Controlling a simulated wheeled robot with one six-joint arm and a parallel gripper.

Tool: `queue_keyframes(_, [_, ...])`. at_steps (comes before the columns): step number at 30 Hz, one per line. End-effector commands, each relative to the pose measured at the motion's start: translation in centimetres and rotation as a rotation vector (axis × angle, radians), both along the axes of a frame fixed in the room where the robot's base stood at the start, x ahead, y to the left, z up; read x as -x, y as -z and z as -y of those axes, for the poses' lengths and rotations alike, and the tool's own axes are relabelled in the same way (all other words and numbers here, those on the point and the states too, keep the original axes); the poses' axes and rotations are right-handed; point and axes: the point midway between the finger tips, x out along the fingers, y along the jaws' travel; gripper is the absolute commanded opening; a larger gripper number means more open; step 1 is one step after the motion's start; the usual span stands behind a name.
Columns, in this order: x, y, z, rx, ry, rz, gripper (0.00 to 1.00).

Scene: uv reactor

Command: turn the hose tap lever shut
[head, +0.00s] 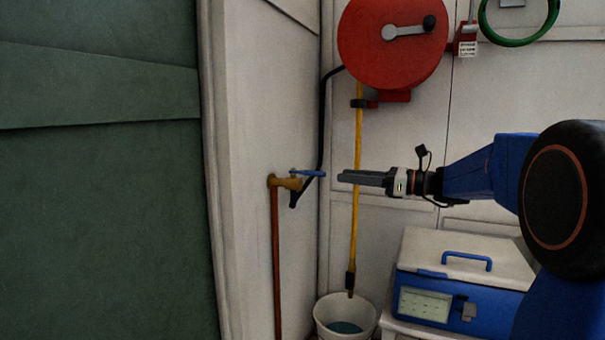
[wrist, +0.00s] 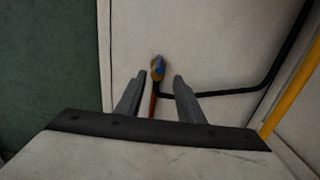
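The brass hose tap (head: 286,183) is on the white wall at the top of a copper pipe. Its blue lever (head: 308,173) sticks out to the right, toward my gripper. In the wrist view the blue lever (wrist: 159,68) shows nearly end-on, beyond the fingertips and between their lines, nearer the left finger. My gripper (head: 340,178) is level with the lever and a short gap to its right, not touching it. In the wrist view my gripper (wrist: 163,78) has its two fingers apart with nothing between them.
A black hose (head: 323,120) runs from the tap up to the red reel (head: 385,60). A yellow pole (head: 358,200) stands behind my gripper, above a white bucket (head: 322,322). A blue and white case (head: 465,265) sits lower right.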

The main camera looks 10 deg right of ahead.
Motion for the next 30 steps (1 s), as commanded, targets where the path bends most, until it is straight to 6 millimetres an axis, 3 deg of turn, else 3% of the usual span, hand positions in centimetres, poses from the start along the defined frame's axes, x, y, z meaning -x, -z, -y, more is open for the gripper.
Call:
queue_keyframes(21, [-6.5, 0.1, -9.2, 0.002, -0.004, 0.0, 0.34])
queue_keyframes(30, [-8.3, 0.1, -11.5, 0.001, -0.002, 0.0, 0.34])
